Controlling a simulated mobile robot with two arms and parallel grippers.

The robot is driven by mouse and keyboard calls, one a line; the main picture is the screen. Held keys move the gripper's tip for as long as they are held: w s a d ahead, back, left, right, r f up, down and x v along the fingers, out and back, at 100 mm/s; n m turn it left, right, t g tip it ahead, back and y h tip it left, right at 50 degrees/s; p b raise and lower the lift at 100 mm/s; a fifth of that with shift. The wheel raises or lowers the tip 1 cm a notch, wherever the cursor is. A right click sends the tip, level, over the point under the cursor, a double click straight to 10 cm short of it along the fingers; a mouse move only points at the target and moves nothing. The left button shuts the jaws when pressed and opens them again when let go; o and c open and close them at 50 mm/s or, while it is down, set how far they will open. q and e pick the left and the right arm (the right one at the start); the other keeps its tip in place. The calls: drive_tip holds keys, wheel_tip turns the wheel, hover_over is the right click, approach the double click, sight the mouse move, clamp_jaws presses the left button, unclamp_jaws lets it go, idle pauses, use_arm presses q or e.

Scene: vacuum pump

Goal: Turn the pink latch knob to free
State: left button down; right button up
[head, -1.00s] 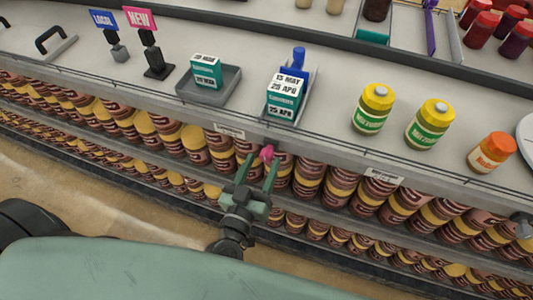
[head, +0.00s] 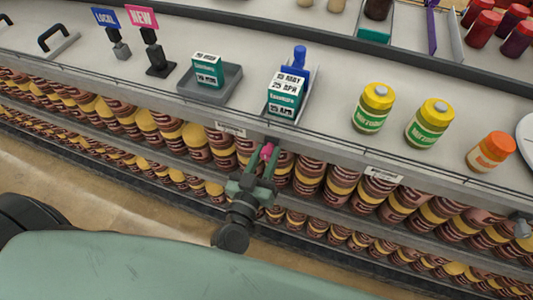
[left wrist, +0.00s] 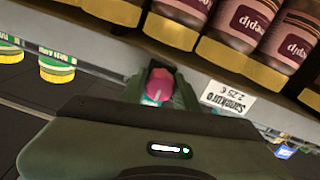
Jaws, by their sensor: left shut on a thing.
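The pink latch knob (head: 267,151) is at the front edge of the shelf, below a tray with a blue-topped pump and a teal box. My left gripper (head: 262,163) has its two green fingers on either side of the knob and is shut on it. The left wrist view also shows the pink knob (left wrist: 158,86) between the fingers, with the gripper body rolled relative to the shelf edge. My right gripper is not in view.
A teal box (head: 285,92) and blue pump (head: 300,60) stand in the tray above the knob. Another grey tray (head: 225,92) is to the left. Yellow-lidded jars (head: 373,108) stand to the right. Brown jars (head: 310,180) fill the shelf below.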

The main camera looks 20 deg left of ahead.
use_arm(q)
drive_tip(key=n+p, duration=0.1)
drive_tip(key=n, duration=0.2)
drive_tip(key=shift+n, duration=0.4)
drive_tip(key=n, duration=1.3)
drive_tip(key=shift+n+b, duration=0.4)
drive_tip(key=c, duration=1.1)
unclamp_jaws()
drive_tip(key=shift+o, duration=0.2)
